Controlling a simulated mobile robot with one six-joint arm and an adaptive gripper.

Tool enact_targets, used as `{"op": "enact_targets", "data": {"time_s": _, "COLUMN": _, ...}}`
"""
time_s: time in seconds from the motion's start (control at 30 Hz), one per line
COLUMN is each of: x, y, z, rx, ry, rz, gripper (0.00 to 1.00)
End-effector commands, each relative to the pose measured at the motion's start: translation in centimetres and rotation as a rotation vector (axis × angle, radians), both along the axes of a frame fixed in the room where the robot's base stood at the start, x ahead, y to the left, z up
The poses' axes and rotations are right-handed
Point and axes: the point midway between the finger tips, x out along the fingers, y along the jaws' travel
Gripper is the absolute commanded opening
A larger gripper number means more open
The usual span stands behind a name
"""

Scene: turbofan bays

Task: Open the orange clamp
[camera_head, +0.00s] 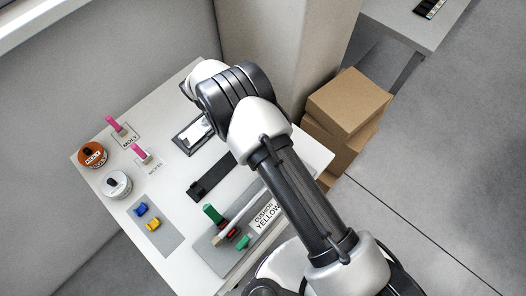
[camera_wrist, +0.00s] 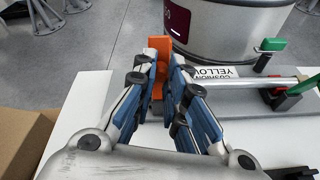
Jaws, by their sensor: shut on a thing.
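The orange clamp (camera_wrist: 159,45) stands upright between my fingers in the wrist view, at the grey plate's left end. My gripper (camera_wrist: 161,70) is closed around it, with blue-padded fingers on both sides; its lower part is partly hidden between them. In the head view my arm hides the orange clamp and my gripper. A thin pale tube (camera_wrist: 250,84) runs along the grey plate (camera_wrist: 238,107) to a green clamp (camera_wrist: 291,81) at the right. That green clamp also shows upright in the head view (camera_head: 212,213).
A "CUSHION YELLOW" label (camera_head: 267,215) lies by the tube. Jars (camera_head: 117,185), pink-handled brushes (camera_head: 141,153), a dark tray (camera_head: 194,135) and blue and yellow pieces (camera_head: 147,216) are on the white table (camera_head: 165,100). Cardboard boxes (camera_head: 348,101) stand beside it.

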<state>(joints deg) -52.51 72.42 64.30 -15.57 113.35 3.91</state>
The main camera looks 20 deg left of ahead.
Motion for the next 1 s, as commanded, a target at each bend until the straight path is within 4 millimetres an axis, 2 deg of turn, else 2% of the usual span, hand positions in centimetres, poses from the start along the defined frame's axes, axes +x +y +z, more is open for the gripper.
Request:
{"op": "enact_targets", "data": {"time_s": 0.37, "x": -0.01, "y": 0.02, "z": 0.37, "rx": -0.008, "ry": 0.004, "rz": 0.000, "gripper": 0.00}}
{"op": "enact_targets", "data": {"time_s": 0.4, "x": -0.02, "y": 0.02, "z": 0.38, "rx": -0.008, "ry": 0.004, "rz": 0.000, "gripper": 0.15}}
{"op": "enact_targets", "data": {"time_s": 0.7, "x": -0.02, "y": 0.00, "z": 0.21, "rx": -0.006, "ry": 0.003, "rz": -0.001, "gripper": 0.34}}
{"op": "enact_targets", "data": {"time_s": 1.0, "x": -0.02, "y": -0.01, "z": 0.13, "rx": -0.005, "ry": 0.003, "rz": 0.000, "gripper": 0.34}}
